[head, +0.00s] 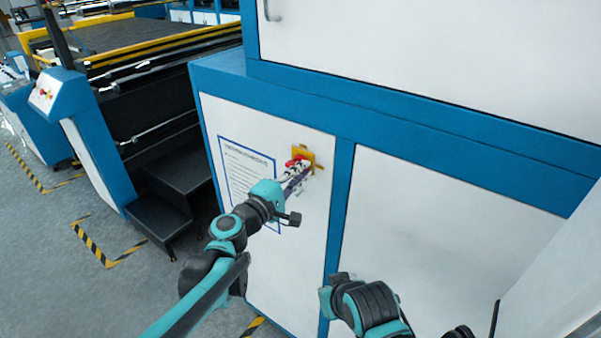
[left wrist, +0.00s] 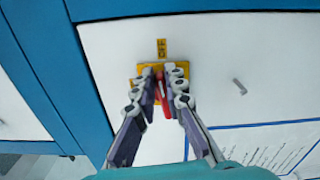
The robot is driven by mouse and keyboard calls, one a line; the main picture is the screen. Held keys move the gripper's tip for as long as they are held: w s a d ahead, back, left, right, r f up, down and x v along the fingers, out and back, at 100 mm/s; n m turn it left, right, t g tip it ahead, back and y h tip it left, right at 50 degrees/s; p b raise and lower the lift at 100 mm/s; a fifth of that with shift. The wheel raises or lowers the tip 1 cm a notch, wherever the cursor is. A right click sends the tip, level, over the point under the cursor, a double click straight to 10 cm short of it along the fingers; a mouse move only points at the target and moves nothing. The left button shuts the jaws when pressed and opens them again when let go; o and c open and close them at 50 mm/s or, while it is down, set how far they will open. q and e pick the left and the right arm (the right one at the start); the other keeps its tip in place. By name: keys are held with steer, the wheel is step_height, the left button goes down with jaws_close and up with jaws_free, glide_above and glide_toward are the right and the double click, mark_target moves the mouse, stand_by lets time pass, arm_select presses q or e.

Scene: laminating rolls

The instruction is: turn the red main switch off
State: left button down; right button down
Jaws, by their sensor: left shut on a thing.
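The red main switch (left wrist: 163,90) is a red handle on a yellow plate (left wrist: 149,72) fixed to the white cabinet panel. It also shows in the head view (head: 297,162). My left gripper (left wrist: 160,85) is shut on the red handle, with one finger on each side of it. The handle points nearly straight up and down in the left wrist view. A small yellow OFF label (left wrist: 161,48) sits just above the plate there. The fingers cover parts of the plate and handle. Part of my right arm shows low in the head view, but its gripper cannot be made out.
A blue-framed notice sheet (head: 246,172) is on the panel beside the switch. Blue cabinet frame (head: 341,195) runs along the panel's other side. Black steps (head: 158,220) and a machine with yellow rails (head: 150,45) stand at left. Grey floor (head: 60,290) is open at lower left.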

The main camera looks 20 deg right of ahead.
arm_select(q)
steer(key=shift+f+m, duration=0.25)
steer(key=shift+m, duration=0.65)
steer(key=c, duration=1.6)
jaws_free()
steer(key=v, duration=1.2)
steer(key=shift+s, duration=0.1)
